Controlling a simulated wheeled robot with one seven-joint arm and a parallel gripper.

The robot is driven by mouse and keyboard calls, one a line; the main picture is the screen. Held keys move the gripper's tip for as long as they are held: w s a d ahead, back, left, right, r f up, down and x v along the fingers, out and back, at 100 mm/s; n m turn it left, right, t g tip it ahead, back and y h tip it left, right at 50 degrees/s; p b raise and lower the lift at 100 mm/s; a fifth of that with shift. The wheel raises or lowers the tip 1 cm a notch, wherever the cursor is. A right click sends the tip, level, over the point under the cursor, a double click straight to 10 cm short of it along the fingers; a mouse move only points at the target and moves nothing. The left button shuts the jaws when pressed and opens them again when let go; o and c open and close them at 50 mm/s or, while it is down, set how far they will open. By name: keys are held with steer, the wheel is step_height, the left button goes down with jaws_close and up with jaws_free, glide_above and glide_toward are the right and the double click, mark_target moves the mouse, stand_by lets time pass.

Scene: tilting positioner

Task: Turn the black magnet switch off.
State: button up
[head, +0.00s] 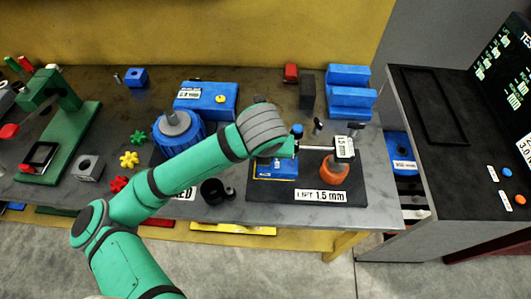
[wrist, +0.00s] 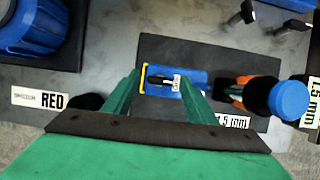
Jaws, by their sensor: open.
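The blue magnet base (wrist: 201,78) lies on the dark plate in the wrist view, with a yellow edge at its left end. In the head view the blue base (head: 276,172) is partly covered by my arm. My gripper (wrist: 160,84) is open, its green fingers pointing toward the base with the switch between them in the picture. The fingers look apart from the switch; their height above it is hard to tell. No object is held between them.
A blue round knob (wrist: 289,99) stands close to the right of my gripper. An indicator on a rod sits over an orange ring (head: 334,170) on the dark plate (head: 354,190). A blue motor-like part (head: 178,135) stands left. A small black cup (head: 212,191) stands near the front.

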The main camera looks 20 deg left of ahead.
steer(key=v, duration=1)
steer(key=shift+s+r, duration=0.15)
steer(key=shift+r, duration=0.15)
steer(key=shift+d, duration=0.1)
